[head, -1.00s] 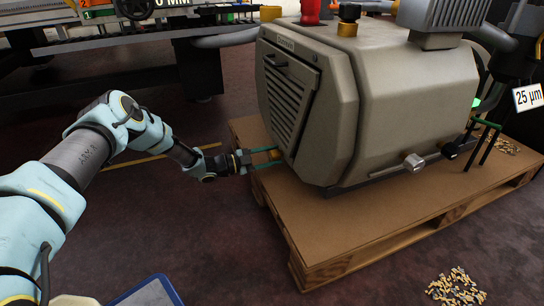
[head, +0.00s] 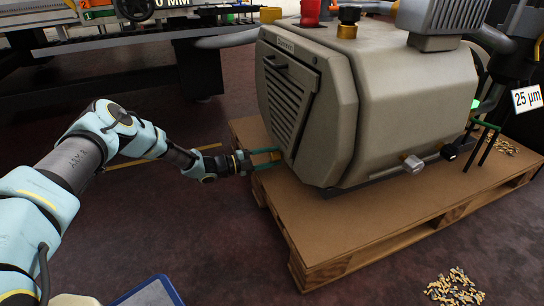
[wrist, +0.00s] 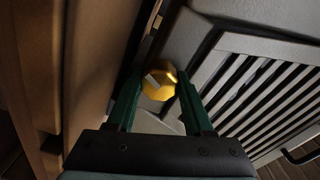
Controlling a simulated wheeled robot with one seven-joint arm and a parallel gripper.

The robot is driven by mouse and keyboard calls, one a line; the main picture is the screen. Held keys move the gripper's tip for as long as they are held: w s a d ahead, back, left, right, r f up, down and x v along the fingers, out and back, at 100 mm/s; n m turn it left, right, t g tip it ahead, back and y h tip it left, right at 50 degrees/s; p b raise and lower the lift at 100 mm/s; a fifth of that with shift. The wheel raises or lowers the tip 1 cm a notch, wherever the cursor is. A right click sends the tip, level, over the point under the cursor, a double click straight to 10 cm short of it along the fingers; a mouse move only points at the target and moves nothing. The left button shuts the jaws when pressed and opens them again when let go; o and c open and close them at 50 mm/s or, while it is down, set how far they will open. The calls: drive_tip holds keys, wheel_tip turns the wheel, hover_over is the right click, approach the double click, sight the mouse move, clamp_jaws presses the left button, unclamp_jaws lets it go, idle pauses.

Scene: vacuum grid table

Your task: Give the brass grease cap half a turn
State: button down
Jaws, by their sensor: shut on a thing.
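The brass grease cap (wrist: 160,88) shows in the wrist view as a faceted yellow piece with a pale mark on its face. It sits low at the corner of the grey pump housing (head: 400,105), beside the slatted grille (wrist: 262,88). My gripper (wrist: 159,76) has its two green fingers on either side of the cap and is shut on it. In the head view my gripper (head: 278,157) reaches the housing's lower left end from the left. The cap is too small to make out clearly there.
The housing stands on a wooden pallet (head: 340,235) whose edge runs just below my gripper. Small brass-coloured pieces (head: 455,287) lie on the floor at the lower right. A blue-rimmed tray (head: 150,292) is at the bottom. The dark floor between is clear.

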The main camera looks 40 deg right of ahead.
drive_tip(key=m, duration=0.4)
drive_tip(key=shift+m+p, duration=0.3)
drive_tip(key=shift+p, duration=0.1)
drive_tip(key=m, duration=0.3)
drive_tip(key=shift+m+p, duration=0.3)
drive_tip(key=shift+p, duration=0.1)
drive_tip(key=m+p, duration=0.1)
drive_tip(key=m, duration=0.5)
drive_tip(key=shift+m+t, duration=0.3)
drive_tip(key=shift+m, duration=0.1)
drive_tip(key=m+p, duration=0.1)
drive_tip(key=m, duration=0.2)
drive_tip(key=shift+f+m, duration=0.1)
drive_tip(key=shift+m, duration=0.2)
drive_tip(key=m, duration=0.4)
drive_tip(key=shift+t, duration=0.3)
drive_tip(key=m, duration=0.3)
drive_tip(key=shift+m, duration=0.4)
drive_tip(key=shift+m+h, duration=0.3)
drive_tip(key=shift+m, duration=1.4)
